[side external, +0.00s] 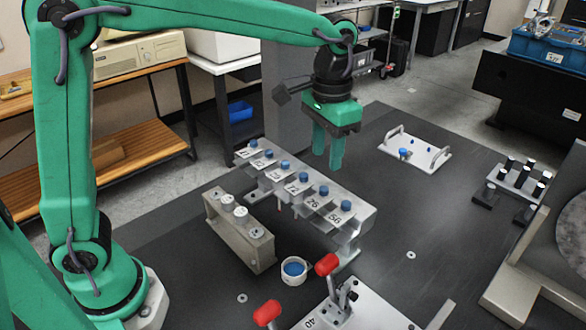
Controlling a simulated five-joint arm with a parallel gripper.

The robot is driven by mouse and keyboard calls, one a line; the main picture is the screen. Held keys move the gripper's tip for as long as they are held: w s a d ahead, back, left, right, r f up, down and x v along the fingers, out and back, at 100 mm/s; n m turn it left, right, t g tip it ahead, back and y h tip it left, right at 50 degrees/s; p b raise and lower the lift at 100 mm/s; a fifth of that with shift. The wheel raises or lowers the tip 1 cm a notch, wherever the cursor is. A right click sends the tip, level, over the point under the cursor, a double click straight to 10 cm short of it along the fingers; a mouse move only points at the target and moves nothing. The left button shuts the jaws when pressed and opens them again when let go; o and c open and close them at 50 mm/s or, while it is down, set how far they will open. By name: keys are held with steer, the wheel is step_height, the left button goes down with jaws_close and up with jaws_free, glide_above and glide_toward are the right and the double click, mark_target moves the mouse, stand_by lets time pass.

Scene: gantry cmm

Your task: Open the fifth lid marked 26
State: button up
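A raised grey metal rack (352,222) holds a row of hinged-looking plates with blue knobs and white number labels. The fifth lid counted from the far left end, with its blue knob (323,190), has a label (313,203) that seems to read 26, though it is small. It looks flat and closed, like its neighbours. The sixth lid's label (334,217) seems to read 56. My green gripper (327,158) points down with its two fingers apart and nothing visible between them. In this view its fingertips are just above the fifth knob, apart from it.
A grey block with white-topped parts (240,238) and a white cup with a blue inside (293,270) stand in front. A red-handled clamp (335,285) is at the near edge. A white plate with handles (416,150) lies behind right. Dark table is clear between.

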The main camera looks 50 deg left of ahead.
mark_target(324, 188)
steer(key=shift+f, duration=3.8)
jaws_close()
